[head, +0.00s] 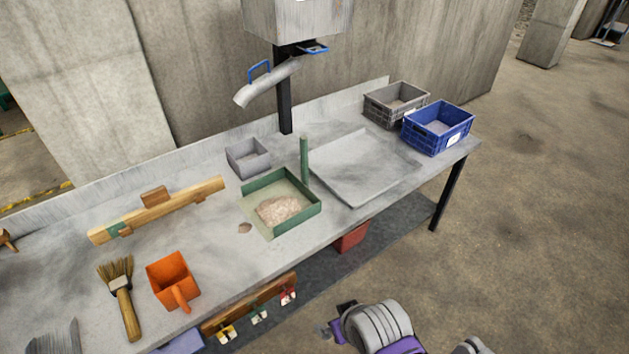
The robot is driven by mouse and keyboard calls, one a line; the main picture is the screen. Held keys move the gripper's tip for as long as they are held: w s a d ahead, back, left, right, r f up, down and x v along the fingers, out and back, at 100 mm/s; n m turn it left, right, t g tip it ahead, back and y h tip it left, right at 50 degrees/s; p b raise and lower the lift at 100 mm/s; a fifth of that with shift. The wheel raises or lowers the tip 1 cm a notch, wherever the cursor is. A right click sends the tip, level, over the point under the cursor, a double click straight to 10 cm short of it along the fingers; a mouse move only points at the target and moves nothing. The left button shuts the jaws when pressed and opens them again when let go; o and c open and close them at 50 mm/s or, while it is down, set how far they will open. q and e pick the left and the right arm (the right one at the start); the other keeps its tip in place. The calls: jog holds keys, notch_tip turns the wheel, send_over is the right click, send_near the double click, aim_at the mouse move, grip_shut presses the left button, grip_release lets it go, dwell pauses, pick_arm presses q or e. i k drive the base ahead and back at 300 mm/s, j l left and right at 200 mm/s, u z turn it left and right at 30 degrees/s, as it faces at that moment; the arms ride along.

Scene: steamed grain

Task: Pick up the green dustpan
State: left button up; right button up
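The green dustpan (313,213) lies on the metal bench near its middle. It is a shallow pan with low green walls, and its open side faces the lower left. Its green handle (304,160) stands upright at the back. A pale pinkish-brown heap of grain (279,210) lies in the pan. A grey and purple part of my arm shows at the bottom edge, with a small dark end piece that may be my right gripper (335,321). It is off the bench's front edge, well apart from the dustpan. Its fingers cannot be made out. My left gripper is not seen.
A grey tray (365,187) lies right of the dustpan, with a small grey box (248,157) behind it. Grey (379,112) and blue (452,142) crates stand at the right end. An orange scoop (163,274), a brush (124,305) and a wooden bar (165,209) lie left.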

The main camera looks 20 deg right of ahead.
aim_at(276, 202)
jog(key=i+l+u, duration=0.25)
jog(key=l+u, duration=0.2)
jog(key=l, duration=0.25)
jog(key=i+l+u, duration=0.1)
jog(key=l+u, duration=0.15)
jog(key=l, duration=0.15)
jog(key=i+l+u, duration=0.2)
jog(key=l, duration=0.25)
jog(key=k+j, duration=0.05)
jog(key=k, duration=0.05)
